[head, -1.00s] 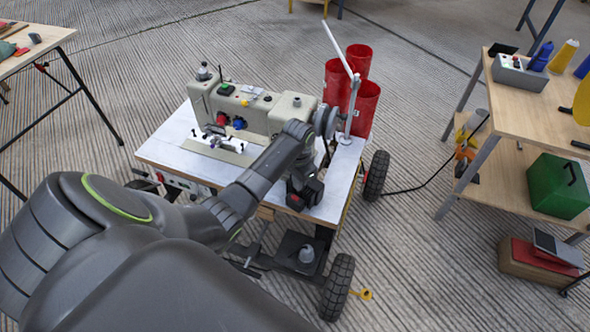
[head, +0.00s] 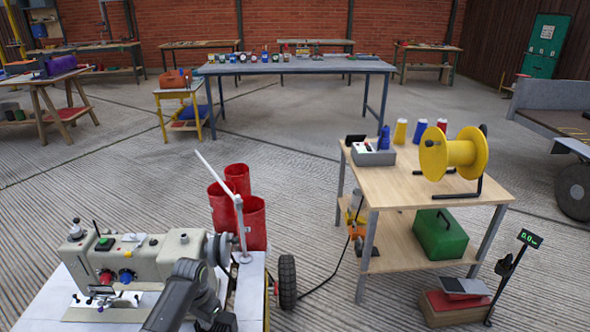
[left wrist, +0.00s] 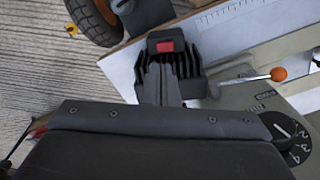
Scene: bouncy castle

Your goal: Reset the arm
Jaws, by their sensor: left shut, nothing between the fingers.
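My left arm (head: 178,298) reaches in from the bottom of the head view, over the white top of a sewing-machine cart (head: 40,308). My left gripper (head: 217,319) is at the lower edge of that view, partly cut off, beside the right end of the beige sewing machine (head: 140,258). In the left wrist view the dark gripper (left wrist: 168,60) with a red patch shows above the cart's edge. It is shut and holds nothing. My right gripper is in neither view.
Red cylinders (head: 238,208) and a white upright arm (head: 217,178) stand at the cart's right end. A wooden shelf table (head: 400,185) with a yellow spool (head: 452,154) is to the right. Ribbed floor lies open between them and the blue-legged table (head: 295,68).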

